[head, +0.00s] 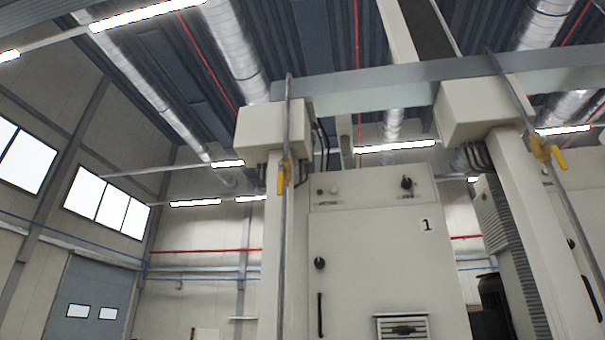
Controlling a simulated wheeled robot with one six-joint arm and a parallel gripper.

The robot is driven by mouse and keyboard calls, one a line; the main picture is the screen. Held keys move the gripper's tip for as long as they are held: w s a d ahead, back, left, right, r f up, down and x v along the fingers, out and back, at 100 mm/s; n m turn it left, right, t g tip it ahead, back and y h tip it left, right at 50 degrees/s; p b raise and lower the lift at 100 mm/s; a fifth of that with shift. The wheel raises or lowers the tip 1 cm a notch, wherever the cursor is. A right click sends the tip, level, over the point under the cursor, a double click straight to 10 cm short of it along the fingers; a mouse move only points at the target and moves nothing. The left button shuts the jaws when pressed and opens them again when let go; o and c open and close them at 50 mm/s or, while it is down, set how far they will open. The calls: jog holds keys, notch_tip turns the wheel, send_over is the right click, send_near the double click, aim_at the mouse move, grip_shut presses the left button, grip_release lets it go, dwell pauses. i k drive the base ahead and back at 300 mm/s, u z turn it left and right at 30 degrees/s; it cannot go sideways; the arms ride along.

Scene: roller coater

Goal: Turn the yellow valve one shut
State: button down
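A yellow valve (284,176) sits on a thin vertical grey pipe at the centre left of the head view, in front of a cream column. Its yellow handle hangs down along the pipe. A second yellow valve (546,150) sits on another thin pipe at the right, with its handle angled down to the right. No label on either valve is readable. My gripper is not in view.
A cream cabinet (370,250) with dark knobs and a handle stands between two cream columns. A grey beam (400,85) crosses above. A ribbed grey unit (500,225) stands at the right. The space left of the left pipe looks open.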

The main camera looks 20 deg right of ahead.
aim_at(281, 168)
jog(key=z, duration=0.95)
jog(key=i, duration=0.55)
jog(key=u, duration=0.15)
